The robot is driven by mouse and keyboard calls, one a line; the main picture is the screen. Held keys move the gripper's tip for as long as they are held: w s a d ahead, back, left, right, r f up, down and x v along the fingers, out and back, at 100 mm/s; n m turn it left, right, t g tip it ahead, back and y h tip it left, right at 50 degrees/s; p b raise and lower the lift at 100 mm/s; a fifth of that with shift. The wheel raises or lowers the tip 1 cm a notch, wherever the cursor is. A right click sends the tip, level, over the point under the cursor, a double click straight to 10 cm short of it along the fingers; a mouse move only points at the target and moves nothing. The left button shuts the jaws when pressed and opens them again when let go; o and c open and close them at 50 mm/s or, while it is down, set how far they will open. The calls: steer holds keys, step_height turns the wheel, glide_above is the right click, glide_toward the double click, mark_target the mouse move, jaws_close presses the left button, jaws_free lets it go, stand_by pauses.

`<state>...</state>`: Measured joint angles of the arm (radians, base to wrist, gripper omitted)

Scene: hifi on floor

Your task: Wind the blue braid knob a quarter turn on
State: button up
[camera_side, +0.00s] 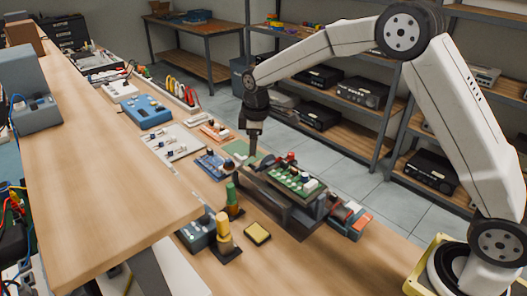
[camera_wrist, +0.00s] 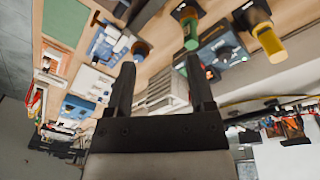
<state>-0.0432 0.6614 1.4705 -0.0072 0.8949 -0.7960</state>
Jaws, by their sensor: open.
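My gripper (camera_side: 252,146) hangs pointing down above the bench, behind and left of a raised green circuit board (camera_side: 287,178) with several small knobs and parts. Its two fingers also show in the wrist view (camera_wrist: 160,62), spread apart with nothing between them. I cannot tell which part is the blue braid knob; the knobs are too small to identify. A dark box with a blue face (camera_wrist: 222,50) and a round dark knob lies beyond the fingers in the wrist view.
A blue circuit board (camera_side: 214,163) lies left of my gripper. A raised wooden shelf (camera_side: 100,150) runs along the left; its near part is clear.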

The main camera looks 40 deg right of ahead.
steer(key=s+d+f+m+t, duration=0.1)
steer(key=s+m, duration=0.6)
steer(key=s, duration=1.3)
steer(key=shift+d+f+m, duration=0.15)
steer(key=shift+d+m, duration=0.15)
steer(key=shift+d, duration=0.15)
steer(key=shift+s, duration=0.15)
steer(key=s+f+m, duration=0.1)
steer(key=s+m, duration=0.1)
steer(key=s, duration=0.4)
steer(key=shift+d, duration=0.15)
